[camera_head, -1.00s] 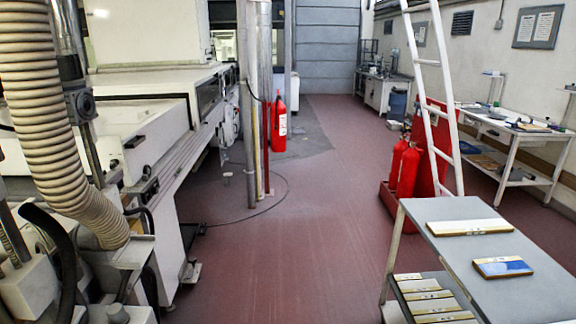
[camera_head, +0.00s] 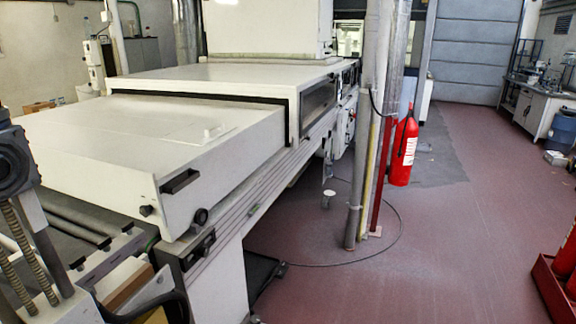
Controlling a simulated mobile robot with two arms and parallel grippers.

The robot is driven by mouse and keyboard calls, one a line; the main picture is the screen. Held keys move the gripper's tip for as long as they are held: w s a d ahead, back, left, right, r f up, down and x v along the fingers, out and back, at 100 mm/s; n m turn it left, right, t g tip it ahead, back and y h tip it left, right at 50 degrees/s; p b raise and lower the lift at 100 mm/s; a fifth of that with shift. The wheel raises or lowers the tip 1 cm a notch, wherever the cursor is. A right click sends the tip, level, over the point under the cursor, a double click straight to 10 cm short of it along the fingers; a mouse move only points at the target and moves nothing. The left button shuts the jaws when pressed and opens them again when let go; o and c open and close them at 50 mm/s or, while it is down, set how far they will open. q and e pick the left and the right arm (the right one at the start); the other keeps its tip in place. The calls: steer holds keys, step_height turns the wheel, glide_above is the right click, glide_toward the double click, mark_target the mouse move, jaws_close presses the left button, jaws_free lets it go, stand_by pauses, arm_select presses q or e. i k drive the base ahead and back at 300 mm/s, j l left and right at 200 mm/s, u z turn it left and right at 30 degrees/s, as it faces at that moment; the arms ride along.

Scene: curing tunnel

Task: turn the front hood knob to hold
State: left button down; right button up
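The front hood (camera_head: 150,135) is a low white cover on the long machine at the left, and it looks closed. A black round knob (camera_head: 200,216) sits low on its near right side. A smaller dark knob (camera_head: 146,210) sits at its near corner, and a dark bar handle (camera_head: 180,181) is above them. I cannot tell which knob is the hood knob, and its setting and any markings are too small to read. Neither of my grippers shows in this view.
Metal columns (camera_head: 372,120) and a red fire extinguisher (camera_head: 403,150) stand right of the machine. A red stand (camera_head: 550,285) is at the right edge. A dark fitting with ribbed hoses (camera_head: 14,165) is at the near left.

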mark_target(145, 211)
steer(key=i+l+u, duration=0.1)
steer(key=i+u, duration=0.2)
steer(key=i+l+u, duration=0.15)
steer(key=u, duration=0.25)
steer(key=i+l+u, duration=0.1)
steer(key=u, duration=0.3)
steer(key=i+l+u, duration=0.1)
steer(key=l+u, duration=0.15)
steer(key=u, duration=0.15)
steer(key=l+u, duration=0.35)
steer(key=i+j, duration=0.05)
steer(key=j, duration=0.05)
